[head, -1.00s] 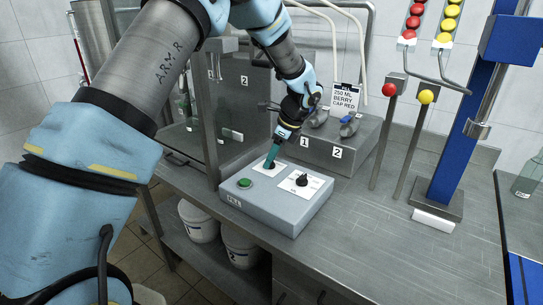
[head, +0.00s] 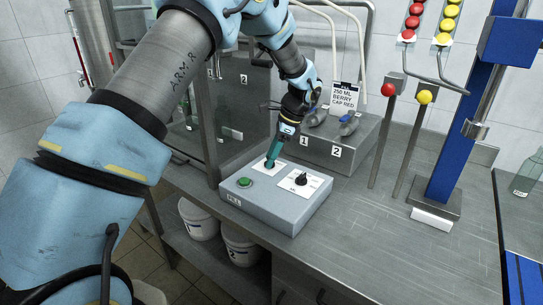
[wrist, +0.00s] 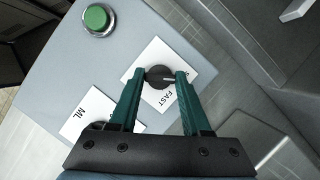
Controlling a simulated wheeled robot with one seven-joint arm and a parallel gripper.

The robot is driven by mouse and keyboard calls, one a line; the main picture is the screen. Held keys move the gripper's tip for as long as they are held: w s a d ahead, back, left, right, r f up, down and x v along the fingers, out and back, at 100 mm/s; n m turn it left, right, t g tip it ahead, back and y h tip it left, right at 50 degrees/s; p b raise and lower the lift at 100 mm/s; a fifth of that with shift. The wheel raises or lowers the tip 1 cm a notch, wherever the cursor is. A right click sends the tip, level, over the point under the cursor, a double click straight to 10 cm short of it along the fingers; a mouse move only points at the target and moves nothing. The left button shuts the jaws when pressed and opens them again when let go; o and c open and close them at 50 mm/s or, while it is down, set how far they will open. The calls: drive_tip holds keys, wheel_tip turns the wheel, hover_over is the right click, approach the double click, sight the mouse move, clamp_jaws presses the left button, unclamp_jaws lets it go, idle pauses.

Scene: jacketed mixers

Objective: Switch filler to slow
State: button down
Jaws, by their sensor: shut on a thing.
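The grey filler control box (head: 287,212), with a FILL tag on its front, sits on the steel bench. My gripper (head: 270,165) points down at its far white label plate, and its teal fingers hide the knob there. In the wrist view the fingers (wrist: 159,77) are shut on a round black knob (wrist: 158,80), one on each side. The knob's light pointer mark faces right in that view. FAST shows on the plate below the knob; the plate's other word is mostly hidden by the right finger.
A green button (head: 244,182) is on the box's left. A second black knob (head: 301,179) on a plate marked ML (wrist: 80,113) is close by. Behind stands a nozzle housing (head: 335,152); red and yellow levers (head: 389,90) stand to the right.

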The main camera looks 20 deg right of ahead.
drive_tip(key=shift+c, duration=1.8)
unclamp_jaws()
drive_tip(key=b+v, duration=0.2)
drive_tip(key=v, duration=0.8)
drive_tip(key=shift+r+b, duration=0.35)
drive_tip(key=shift+b, duration=0.05)
drive_tip(key=shift+d, duration=0.1)
